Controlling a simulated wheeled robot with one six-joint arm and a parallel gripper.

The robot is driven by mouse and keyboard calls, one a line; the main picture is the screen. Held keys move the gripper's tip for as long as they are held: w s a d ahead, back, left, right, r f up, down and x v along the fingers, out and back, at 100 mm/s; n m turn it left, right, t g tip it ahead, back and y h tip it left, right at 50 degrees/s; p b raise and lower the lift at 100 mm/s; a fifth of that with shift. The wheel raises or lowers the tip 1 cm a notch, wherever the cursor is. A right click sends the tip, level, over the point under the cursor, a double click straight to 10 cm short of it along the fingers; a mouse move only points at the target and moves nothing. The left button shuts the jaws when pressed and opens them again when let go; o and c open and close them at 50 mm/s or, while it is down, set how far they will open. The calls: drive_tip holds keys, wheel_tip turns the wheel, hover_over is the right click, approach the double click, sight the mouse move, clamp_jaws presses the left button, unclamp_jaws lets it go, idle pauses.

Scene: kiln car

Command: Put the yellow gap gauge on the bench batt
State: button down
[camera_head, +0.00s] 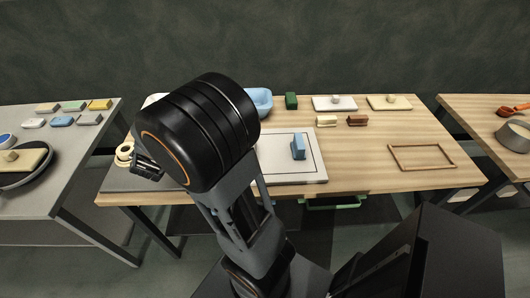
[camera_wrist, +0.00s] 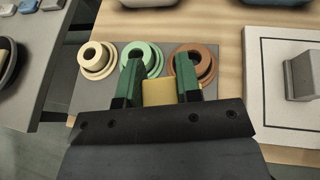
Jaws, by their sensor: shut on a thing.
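My gripper (camera_wrist: 158,76) is shut on a yellow block, the yellow gap gauge (camera_wrist: 158,92), seen between its green fingers in the wrist view. In the head view my gripper (camera_head: 147,167) is mostly hidden behind my arm, at the left end of the wooden bench, and the gauge cannot be made out. A pale square board with a dark outline, which looks like the bench batt (camera_head: 273,171), lies right of my gripper. It also shows in the wrist view (camera_wrist: 282,118). A blue-grey block (camera_head: 298,147) stands on it.
A grey mat (camera_wrist: 88,98) below my gripper bears cream (camera_wrist: 90,56), green (camera_wrist: 155,70) and brown (camera_wrist: 207,72) stepped rings. A blue bowl (camera_head: 262,101) and green block (camera_head: 291,100) stand at the back. A wooden frame (camera_head: 421,168) lies right. Bare wood separates board and frame.

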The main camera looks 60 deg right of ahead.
drive_tip(key=s+d+r+m+g+h+b, duration=0.1)
drive_tip(key=s+d+r+m+g+h, duration=0.1)
drive_tip(key=s+d+m+g, duration=0.45)
drive_tip(key=s+d+r+m+g+h+b, duration=0.1)
drive_tip(key=s+d+r+m+g+h, duration=0.2)
drive_tip(key=s+d, duration=0.7)
drive_tip(key=s+d+m+g+y+b, duration=0.1)
drive_tip(key=s+d+m+g+y, duration=0.2)
drive_tip(key=s+m+g, duration=0.45)
drive_tip(key=s+d+m+g+y, duration=0.3)
drive_tip(key=s+g, duration=0.1)
drive_tip(key=s, duration=0.7)
drive_tip(key=w+d+f, duration=0.3)
drive_tip(key=w+f, duration=1)
drive_tip(key=shift+d, duration=0.2)
